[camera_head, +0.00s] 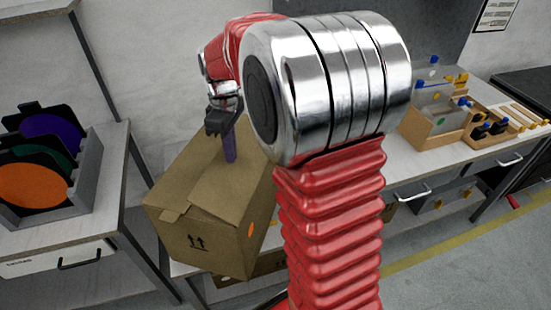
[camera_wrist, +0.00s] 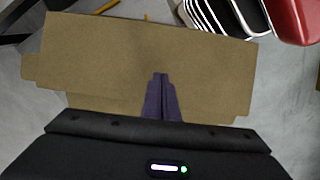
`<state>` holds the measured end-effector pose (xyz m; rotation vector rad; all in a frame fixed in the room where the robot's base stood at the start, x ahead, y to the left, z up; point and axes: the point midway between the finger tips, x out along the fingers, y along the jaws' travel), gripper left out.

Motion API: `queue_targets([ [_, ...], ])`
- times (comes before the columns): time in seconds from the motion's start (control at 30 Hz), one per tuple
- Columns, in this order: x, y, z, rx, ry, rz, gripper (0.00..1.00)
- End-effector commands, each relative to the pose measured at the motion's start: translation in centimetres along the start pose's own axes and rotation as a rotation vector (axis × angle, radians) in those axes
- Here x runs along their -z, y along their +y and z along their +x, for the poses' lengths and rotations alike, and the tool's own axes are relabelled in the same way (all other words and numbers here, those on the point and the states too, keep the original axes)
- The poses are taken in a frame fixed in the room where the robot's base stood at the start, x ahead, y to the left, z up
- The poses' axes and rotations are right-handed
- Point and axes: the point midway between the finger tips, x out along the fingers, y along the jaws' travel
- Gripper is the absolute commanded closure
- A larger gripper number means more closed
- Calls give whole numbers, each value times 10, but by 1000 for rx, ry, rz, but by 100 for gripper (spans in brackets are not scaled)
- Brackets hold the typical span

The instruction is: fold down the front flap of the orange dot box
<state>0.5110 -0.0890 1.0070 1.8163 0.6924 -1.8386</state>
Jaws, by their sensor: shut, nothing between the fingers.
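The orange dot box (camera_head: 205,215) is a brown cardboard box with an orange dot (camera_head: 250,230) and a double-arrow print on its sides. Its top looks mostly covered by flaps, with a small tab standing out near the front left edge. My gripper (camera_head: 230,158) is shut and empty, its purple fingers pointing down at the top of the box. In the wrist view the shut fingers (camera_wrist: 161,78) lie over a broad cardboard panel (camera_wrist: 110,55) with stepped ends. I cannot tell whether the fingertips touch the cardboard. My arm hides the box's right rear part.
A grey rack (camera_head: 85,190) with orange, green and purple discs stands on the left bench. Wooden trays with small parts (camera_head: 485,128) and a box with a green dot (camera_head: 438,120) are on the right bench. Open floor lies at the lower right.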

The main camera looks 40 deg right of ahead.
Motion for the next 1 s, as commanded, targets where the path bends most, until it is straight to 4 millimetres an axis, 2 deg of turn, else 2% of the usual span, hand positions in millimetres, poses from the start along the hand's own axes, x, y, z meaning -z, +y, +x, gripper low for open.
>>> queue_targets([
  [1.0, 0, 1, 36, 0, 0, 0, 100],
])
